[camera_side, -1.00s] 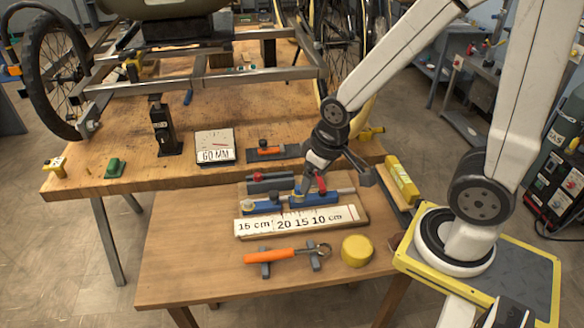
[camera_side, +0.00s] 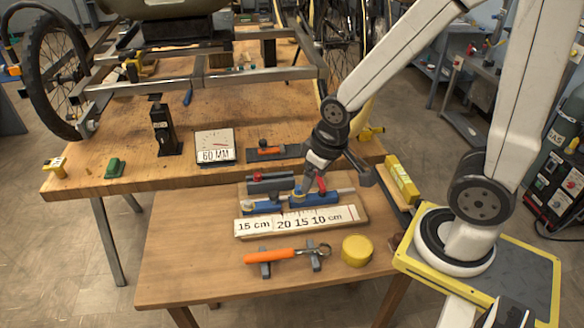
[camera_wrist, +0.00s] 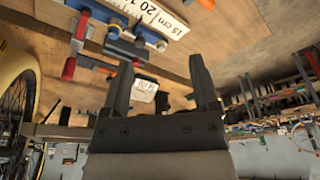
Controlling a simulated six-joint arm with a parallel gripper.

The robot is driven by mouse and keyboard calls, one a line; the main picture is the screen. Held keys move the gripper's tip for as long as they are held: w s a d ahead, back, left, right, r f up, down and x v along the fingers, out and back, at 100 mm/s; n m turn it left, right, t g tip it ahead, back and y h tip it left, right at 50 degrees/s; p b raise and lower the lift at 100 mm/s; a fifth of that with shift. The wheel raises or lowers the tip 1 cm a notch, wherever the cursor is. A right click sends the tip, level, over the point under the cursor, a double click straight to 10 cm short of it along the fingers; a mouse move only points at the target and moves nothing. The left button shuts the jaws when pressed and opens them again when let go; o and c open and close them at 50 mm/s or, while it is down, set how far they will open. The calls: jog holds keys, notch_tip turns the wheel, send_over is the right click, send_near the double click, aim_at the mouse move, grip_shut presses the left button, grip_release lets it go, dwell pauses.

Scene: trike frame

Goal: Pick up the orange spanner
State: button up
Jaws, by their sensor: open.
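The orange spanner (camera_side: 285,256) rests across two dark grey supports (camera_side: 264,262) near the front of the wooden table in the side view. Its orange handle points left and its ring end is at the right. My gripper (camera_side: 305,186) is over the blue fixture behind the ruler board, away from the spanner. In the wrist view my gripper (camera_wrist: 160,75) has its two dark fingers apart with nothing held between them.
A white ruler board (camera_side: 300,221) lies between the blue fixture (camera_side: 262,208) and the spanner. A yellow round block (camera_side: 357,250) stands right of the spanner. A yellow level (camera_side: 402,178) lies at the table's right edge. The table's front left is clear.

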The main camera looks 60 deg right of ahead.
jog(key=n+y, duration=0.3)
jog(key=n, duration=0.6)
send_near(279, 252)
jog(key=shift+a+f+t, duration=0.1)
jog(key=shift+f+t, duration=0.2)
jog(key=shift+f, duration=0.55)
jog(key=shift+s+a+f, duration=0.15)
jog(key=shift+a+f, duration=0.05)
jog(key=shift+f, duration=0.05)
jog(key=shift+f, duration=0.1)
jog(key=shift+x, duration=1.15)
jog(key=shift+f, duration=0.15)
jog(key=shift+w+x, duration=0.2)
jog(key=shift+x, duration=2.3)
